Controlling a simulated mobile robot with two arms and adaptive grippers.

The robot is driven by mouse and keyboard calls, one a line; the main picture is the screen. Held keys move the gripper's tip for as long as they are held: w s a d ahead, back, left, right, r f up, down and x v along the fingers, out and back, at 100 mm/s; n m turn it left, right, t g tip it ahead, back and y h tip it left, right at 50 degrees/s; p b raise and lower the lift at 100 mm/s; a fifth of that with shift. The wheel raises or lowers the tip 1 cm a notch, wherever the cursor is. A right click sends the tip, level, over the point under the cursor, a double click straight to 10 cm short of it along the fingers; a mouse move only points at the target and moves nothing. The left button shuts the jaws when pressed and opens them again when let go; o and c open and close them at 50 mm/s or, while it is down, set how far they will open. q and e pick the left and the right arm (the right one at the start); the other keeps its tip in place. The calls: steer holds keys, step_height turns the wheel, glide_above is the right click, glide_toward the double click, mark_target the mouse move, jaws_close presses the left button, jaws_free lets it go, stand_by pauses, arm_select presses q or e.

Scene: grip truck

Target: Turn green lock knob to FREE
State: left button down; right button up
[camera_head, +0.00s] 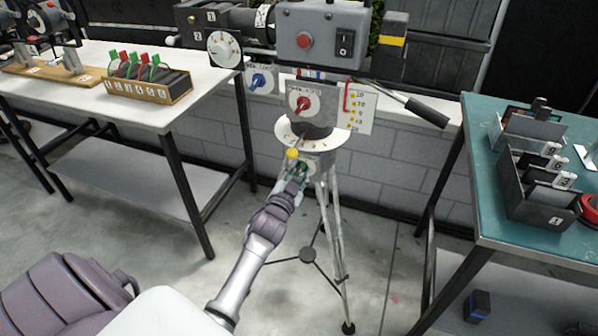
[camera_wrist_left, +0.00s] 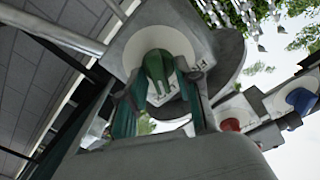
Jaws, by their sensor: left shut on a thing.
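The green lock knob (camera_wrist_left: 158,72) sits on a light plate with dark lettering, under the tripod head, in the left wrist view. The lettering is only partly legible, so I cannot read the knob's setting. My left gripper (camera_wrist_left: 160,98) has a finger on each side of the knob and is shut on it. In the head view my left gripper (camera_head: 298,176) reaches up to the tripod's front, just below a yellow ball (camera_head: 292,153). The green knob is mostly hidden there by the fingers. My right gripper is not in view.
The tripod (camera_head: 333,222) stands on open floor between a white table (camera_head: 95,103) at left and a teal table (camera_head: 480,150) at right. A pan handle (camera_head: 425,110) sticks out right.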

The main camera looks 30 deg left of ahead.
arm_select(q)
steer(key=n+p, duration=0.2)
steer(key=n, duration=0.3)
steer(key=shift+a+r+p, duration=0.1)
steer(key=shift+p, duration=0.2)
steer(key=n+p, duration=0.1)
steer(key=n, duration=0.2)
steer(key=shift+n, duration=0.3)
steer(key=shift+a+n+p, duration=0.15)
steer(key=shift+n+p, duration=0.15)
steer(key=shift+n, duration=1.1)
steer(key=shift+s, duration=0.1)
steer(key=c, duration=1.2)
jaws_free()
steer(key=shift+o, duration=0.2)
steer(key=shift+s, duration=0.1)
steer(key=v, duration=1.2)
